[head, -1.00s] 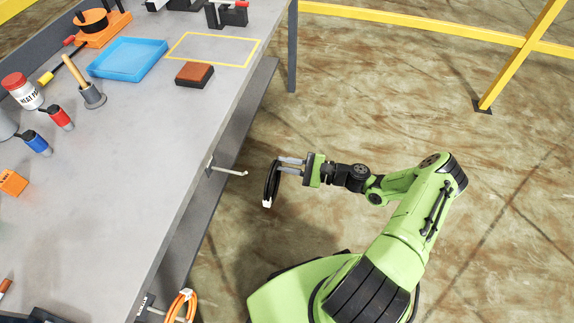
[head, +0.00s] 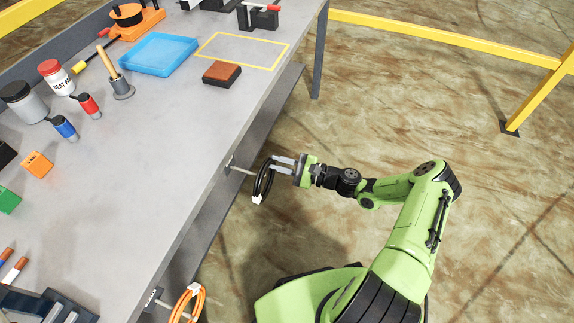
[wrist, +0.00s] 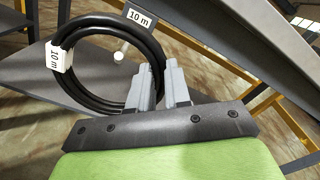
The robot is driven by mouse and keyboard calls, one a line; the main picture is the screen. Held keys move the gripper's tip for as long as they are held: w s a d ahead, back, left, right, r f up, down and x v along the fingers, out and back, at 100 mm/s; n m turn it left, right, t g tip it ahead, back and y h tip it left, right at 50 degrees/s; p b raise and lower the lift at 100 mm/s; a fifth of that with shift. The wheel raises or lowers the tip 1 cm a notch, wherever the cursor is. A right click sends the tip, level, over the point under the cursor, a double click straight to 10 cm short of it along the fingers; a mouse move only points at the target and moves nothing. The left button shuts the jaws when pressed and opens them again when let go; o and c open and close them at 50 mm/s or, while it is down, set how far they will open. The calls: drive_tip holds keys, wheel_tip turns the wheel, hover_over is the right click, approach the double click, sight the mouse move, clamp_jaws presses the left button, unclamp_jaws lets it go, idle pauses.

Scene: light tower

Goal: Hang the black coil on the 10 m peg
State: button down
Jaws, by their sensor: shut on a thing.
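The black coil (head: 262,184) hangs from my gripper (head: 281,164), which is shut on its side, just off the workbench's edge. In the wrist view the coil (wrist: 103,21) is a ring with a white 10 m tag, held between the fingertips (wrist: 163,80). The pale peg (head: 240,170) sticks out from the bench edge towards the coil. Its round tip (wrist: 118,56) shows inside the ring's opening in the wrist view, below a 10 m label (wrist: 139,18). I cannot tell whether the tip has entered the ring.
An orange coil (head: 200,303) hangs on another peg nearer the front of the bench edge. The bench top (head: 150,190) carries a blue tray (head: 158,55), a brown block (head: 221,74) and several tools. Open floor lies to the right.

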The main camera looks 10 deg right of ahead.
sight(273, 162)
drive_tip(key=shift+x, duration=1.7)
drive_tip(key=shift+w+a+f+b, duration=0.15)
drive_tip(key=shift+a+b, duration=0.15)
drive_tip(key=shift+b, duration=0.1)
drive_tip(key=shift+w+a+f+b, duration=0.1)
drive_tip(key=shift+f+b, duration=0.95)
drive_tip(key=shift+f, duration=0.1)
